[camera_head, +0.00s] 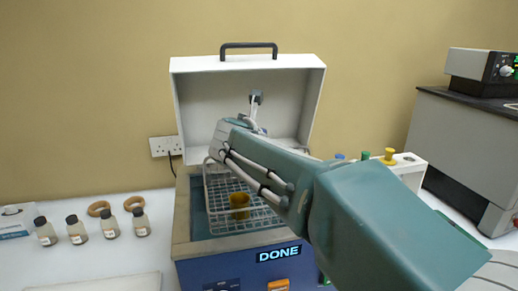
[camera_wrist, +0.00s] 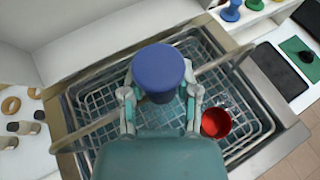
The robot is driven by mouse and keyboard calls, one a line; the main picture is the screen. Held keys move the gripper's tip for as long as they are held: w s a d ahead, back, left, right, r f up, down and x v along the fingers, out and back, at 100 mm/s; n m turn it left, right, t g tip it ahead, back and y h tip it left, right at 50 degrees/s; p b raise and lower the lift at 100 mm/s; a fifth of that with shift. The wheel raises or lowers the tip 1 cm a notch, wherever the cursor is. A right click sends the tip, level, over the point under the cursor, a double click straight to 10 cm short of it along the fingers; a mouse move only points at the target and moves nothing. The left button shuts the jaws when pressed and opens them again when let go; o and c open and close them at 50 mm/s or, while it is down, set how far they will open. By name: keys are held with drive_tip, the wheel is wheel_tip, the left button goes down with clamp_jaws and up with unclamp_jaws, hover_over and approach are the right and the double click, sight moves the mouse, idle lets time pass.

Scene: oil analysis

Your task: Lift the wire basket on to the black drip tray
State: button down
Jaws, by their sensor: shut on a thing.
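The wire basket (camera_wrist: 100,102) is in the open tank of the blue bath; I cannot tell whether it is raised off the bottom. Its handle bar (camera_wrist: 85,132) crosses over it diagonally in the wrist view. My gripper (camera_wrist: 160,98) is shut at the middle of this bar, its fingers on either side of a round blue knob (camera_wrist: 162,70). A red cup (camera_wrist: 215,122) shows in the basket, and a yellow-brown cup (camera_head: 240,205) shows in the head view. A dark flat panel, likely the black drip tray (camera_wrist: 277,70), lies right of the tank in the wrist view.
The bath's white lid (camera_head: 248,64) stands open behind the basket. Its front display (camera_head: 278,254) reads DONE. Several small bottles (camera_head: 77,230) and two tan rings (camera_head: 98,208) stand at left. A white rack with coloured stoppers (camera_head: 389,157) is at right, behind my arm.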

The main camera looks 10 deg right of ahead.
drive_tip(key=shift+r, duration=2.45)
